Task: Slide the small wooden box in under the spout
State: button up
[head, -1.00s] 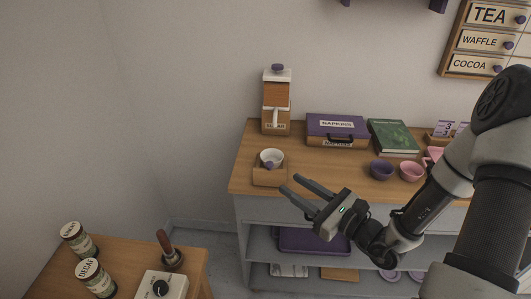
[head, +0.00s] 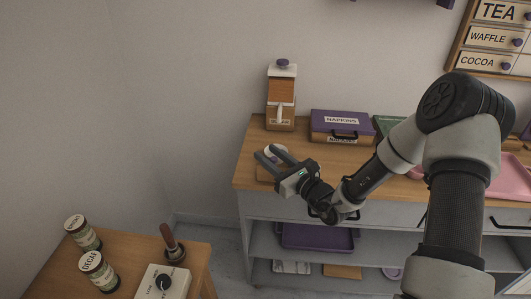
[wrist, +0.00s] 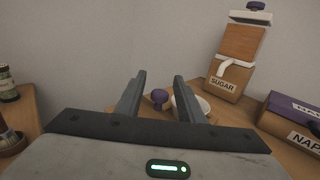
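The small wooden box (head: 264,174) stands near the front left edge of the counter, mostly hidden behind my gripper in the head view. A purple knob (wrist: 159,97) shows between my fingers. The sugar dispenser (head: 281,92) stands upright behind, with a white spout (wrist: 225,67) on its front. My gripper (head: 268,153) is open and empty, its fingers over or just before the box; contact is hard to tell.
The napkin box (head: 340,124) stands right of the dispenser. A pink tray (head: 512,178) lies on the counter (head: 400,190) at the far right. The wall is close behind.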

jog(key=shift+x, duration=1.05)
